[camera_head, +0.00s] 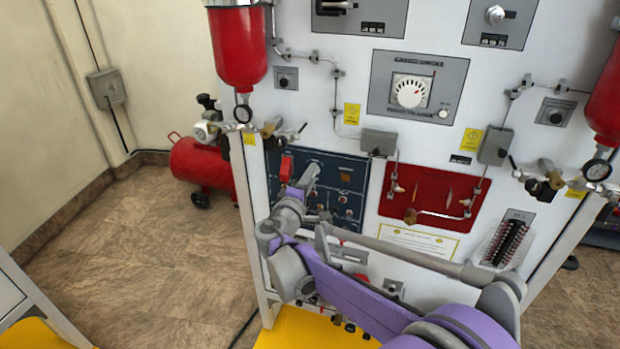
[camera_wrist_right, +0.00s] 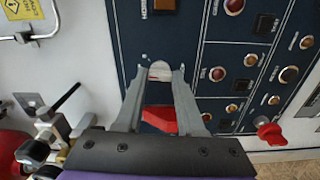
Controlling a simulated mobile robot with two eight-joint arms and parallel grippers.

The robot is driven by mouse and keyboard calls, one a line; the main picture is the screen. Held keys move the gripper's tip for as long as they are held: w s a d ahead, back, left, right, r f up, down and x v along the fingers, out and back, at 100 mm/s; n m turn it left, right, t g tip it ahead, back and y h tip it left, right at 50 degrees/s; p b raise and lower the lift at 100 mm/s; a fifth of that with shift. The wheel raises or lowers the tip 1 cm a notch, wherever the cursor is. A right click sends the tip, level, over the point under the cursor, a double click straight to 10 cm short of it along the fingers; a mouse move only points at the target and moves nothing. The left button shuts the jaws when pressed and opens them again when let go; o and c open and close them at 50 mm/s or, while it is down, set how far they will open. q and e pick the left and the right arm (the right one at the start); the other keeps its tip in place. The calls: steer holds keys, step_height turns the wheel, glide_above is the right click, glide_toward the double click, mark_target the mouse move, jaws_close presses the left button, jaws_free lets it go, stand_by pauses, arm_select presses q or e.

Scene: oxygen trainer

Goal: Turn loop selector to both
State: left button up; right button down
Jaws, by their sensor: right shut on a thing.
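In the head view my right gripper (camera_head: 300,180) reaches the upper left of a dark blue control panel (camera_head: 325,165). A red selector handle (camera_head: 287,168) shows beside its fingers. In the right wrist view my right gripper (camera_wrist_right: 161,75) has its two fingers on either side of the red handle (camera_wrist_right: 160,119), on the same blue panel (camera_wrist_right: 195,45). It is shut on the handle. A pale round patch shows between the fingertips. No label for the loop selector is readable, and the fingers hide part of the handle. My left gripper is not in view.
A second red knob (camera_wrist_right: 268,131) sits at the panel's right end in the wrist view. Pipe fittings (camera_wrist_right: 45,135) stand to the left there. A red recessed panel (camera_head: 435,190) is right of the blue one. The floor (camera_head: 150,245) at left is clear.

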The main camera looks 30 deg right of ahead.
steer(key=shift+n, duration=0.4)
steer(key=c, duration=0.5)
jaws_free()
steer(key=b+v, duration=0.1)
steer(key=v, duration=0.9)
steer(key=shift+s+a, duration=0.25)
steer(key=shift+s, duration=0.1)
